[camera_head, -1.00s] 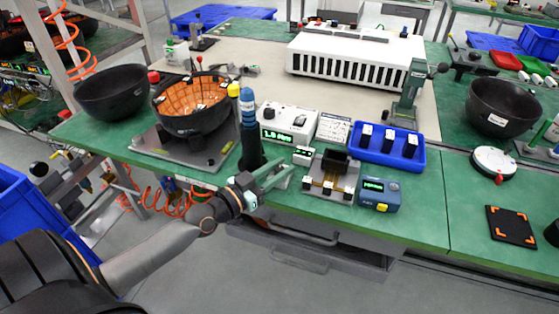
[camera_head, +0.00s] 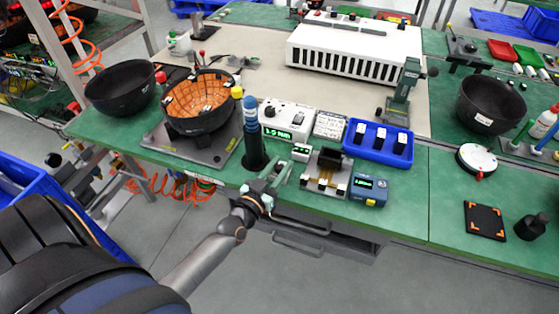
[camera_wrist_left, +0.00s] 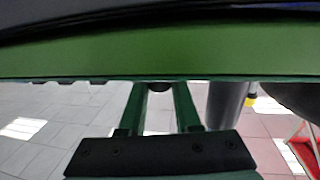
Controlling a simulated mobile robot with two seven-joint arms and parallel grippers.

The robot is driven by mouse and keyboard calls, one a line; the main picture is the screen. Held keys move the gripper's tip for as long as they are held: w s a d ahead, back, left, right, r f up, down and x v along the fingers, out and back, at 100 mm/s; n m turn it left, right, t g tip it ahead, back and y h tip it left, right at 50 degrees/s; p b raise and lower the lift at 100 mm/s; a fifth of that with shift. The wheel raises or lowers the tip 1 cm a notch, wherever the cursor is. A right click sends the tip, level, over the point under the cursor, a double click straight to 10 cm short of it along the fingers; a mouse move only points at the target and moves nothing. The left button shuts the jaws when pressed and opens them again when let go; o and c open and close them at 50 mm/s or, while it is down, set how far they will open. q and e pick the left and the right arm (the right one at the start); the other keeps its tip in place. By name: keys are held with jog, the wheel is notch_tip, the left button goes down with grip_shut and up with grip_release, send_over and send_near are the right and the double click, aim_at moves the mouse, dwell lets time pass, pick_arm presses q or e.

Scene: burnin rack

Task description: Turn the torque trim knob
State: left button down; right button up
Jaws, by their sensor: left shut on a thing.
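My left gripper (camera_head: 274,177) is at the front edge of the green bench, just right of the foot of a dark, blue-topped driver (camera_head: 252,125) that stands upright. In the left wrist view its two green fingers (camera_wrist_left: 160,90) reach to the bench edge and are shut on a small dark round knob (camera_wrist_left: 159,87), mostly hidden, which I take for the torque trim knob. In the head view the fingers hide the knob. A small green display (camera_head: 300,152) stands just beyond the fingers. My right gripper is not in view.
A white controller (camera_head: 290,110) with a green readout stands behind the display. A metal fixture (camera_head: 325,178) and blue-grey meter (camera_head: 369,190) stand close to the right. A black bowl with an orange inside (camera_head: 200,100) is at the left. A drawer handle (camera_head: 298,226) is below the bench edge.

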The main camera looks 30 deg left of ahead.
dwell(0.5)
pick_arm(q)
jog(key=c, duration=0.6)
grip_release()
jog(key=s+d, duration=0.1)
jog(key=s, duration=1.1)
jog(key=shift+s, duration=0.25)
jog(key=s+d+f+m+g+h, duration=0.1)
jog(key=s+d+f+g, duration=0.3)
jog(key=d+f, duration=0.2)
jog(key=s+d+f+m+g+h+p, duration=0.1)
jog(key=s+d+f+g+h, duration=0.1)
jog(key=s+d+f+g, duration=0.1)
notch_tip(320, 180, down, 4)
jog(key=d+g, duration=0.1)
jog(key=d, duration=0.1)
jog(key=shift+s+d+m+g+h, duration=0.3)
jog(key=shift+s+d+m+g, duration=0.05)
jog(key=shift+s+m+g, duration=0.05)
